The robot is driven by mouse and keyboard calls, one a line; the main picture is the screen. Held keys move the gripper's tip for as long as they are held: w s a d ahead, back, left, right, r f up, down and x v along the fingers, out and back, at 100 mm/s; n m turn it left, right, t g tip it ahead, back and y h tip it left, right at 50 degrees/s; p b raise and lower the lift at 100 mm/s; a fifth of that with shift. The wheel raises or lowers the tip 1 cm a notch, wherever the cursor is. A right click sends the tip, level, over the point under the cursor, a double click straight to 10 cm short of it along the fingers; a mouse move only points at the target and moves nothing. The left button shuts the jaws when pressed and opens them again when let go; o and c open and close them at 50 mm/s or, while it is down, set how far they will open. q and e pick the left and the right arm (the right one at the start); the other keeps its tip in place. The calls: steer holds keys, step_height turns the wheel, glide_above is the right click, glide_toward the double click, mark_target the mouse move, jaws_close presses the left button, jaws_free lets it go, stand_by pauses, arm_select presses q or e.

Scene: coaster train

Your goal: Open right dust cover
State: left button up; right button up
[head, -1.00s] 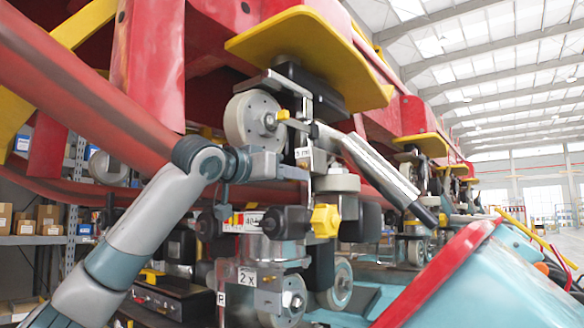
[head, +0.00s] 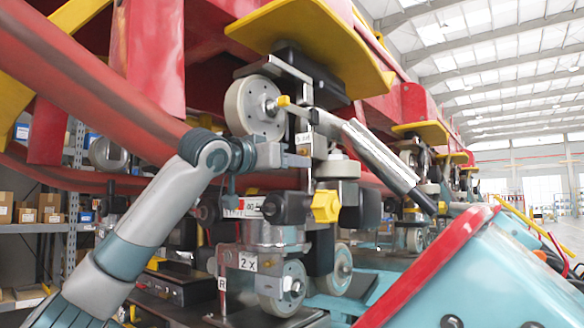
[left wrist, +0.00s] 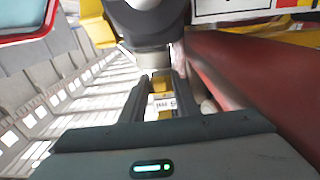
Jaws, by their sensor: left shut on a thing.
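The wheel assembly under the red train beam carries a grey upper wheel (head: 254,108), a black block (head: 286,208) with a yellow knob (head: 325,206), and lower wheels. I cannot tell for sure which part is the right dust cover. My left gripper (head: 298,158) reaches in from the left, just below the upper wheel. It is shut on a small labelled part (head: 304,139) of the assembly; the grip itself is partly hidden. In the left wrist view, the fingers (left wrist: 160,90) close around a narrow part with a white label and yellow pieces.
A yellow plate (head: 312,45) overhangs the assembly. A red tube (head: 90,85) runs above my left arm. A teal and red housing (head: 480,270) fills the lower right. Shelves with boxes (head: 50,205) stand at the left.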

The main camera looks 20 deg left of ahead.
arm_select(q)
steer(key=shift+w+d+f+t+h+b, duration=0.15)
steer(key=shift+f+t+h+b, duration=0.25)
steer(key=shift+t+b, duration=0.9)
steer(key=shift+w+a+f+t+h+b, duration=0.1)
steer(key=shift+f+t+h+b, duration=0.3)
steer(key=shift+b, duration=1.7)
steer(key=shift+w+d+t+b, duration=0.1)
steer(key=shift+t+b, duration=0.4)
steer(key=shift+b, duration=0.05)
steer(key=shift+r, duration=0.15)
steer(key=o, duration=0.7)
